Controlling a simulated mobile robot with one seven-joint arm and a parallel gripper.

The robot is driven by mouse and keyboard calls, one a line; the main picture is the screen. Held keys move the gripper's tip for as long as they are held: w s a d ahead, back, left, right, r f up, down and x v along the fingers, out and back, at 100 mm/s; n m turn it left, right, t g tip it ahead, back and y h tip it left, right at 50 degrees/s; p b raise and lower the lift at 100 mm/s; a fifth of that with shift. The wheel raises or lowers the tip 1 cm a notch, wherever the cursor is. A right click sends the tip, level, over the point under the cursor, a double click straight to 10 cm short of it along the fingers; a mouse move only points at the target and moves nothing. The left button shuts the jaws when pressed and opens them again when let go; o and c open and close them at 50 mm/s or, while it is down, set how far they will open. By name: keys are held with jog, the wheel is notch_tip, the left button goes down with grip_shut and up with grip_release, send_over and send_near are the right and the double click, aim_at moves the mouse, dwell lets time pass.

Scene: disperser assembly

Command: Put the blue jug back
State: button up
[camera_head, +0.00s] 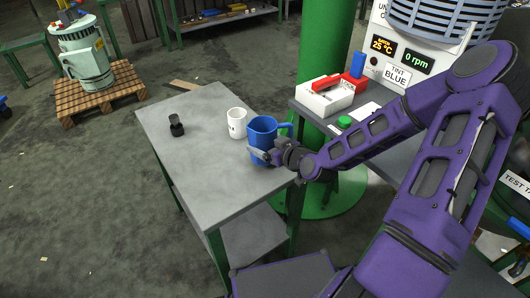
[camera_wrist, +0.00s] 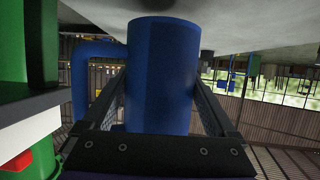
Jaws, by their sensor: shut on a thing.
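The blue jug (camera_head: 263,136) is at the right edge of the grey table (camera_head: 190,160) in the head view, upright, with its handle to the right. My gripper (camera_head: 266,157) is at the jug's lower front and is shut on it. In the wrist view the jug (camera_wrist: 160,75) fills the middle, between the two fingers (camera_wrist: 165,110), with its handle on the left. Whether the jug's base touches the table top is hard to tell.
A white mug (camera_head: 237,123) stands just left of the jug. A small black object (camera_head: 176,125) is further left on the table. A bench with a white and red box (camera_head: 325,97) and a green-capped item (camera_head: 344,122) lies to the right, near a green column (camera_head: 325,40). The table's front left is clear.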

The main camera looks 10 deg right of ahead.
jog(key=shift+f, duration=1.3)
jog(key=shift+f, duration=0.1)
jog(key=shift+f, duration=0.15)
jog(key=o, duration=1.4)
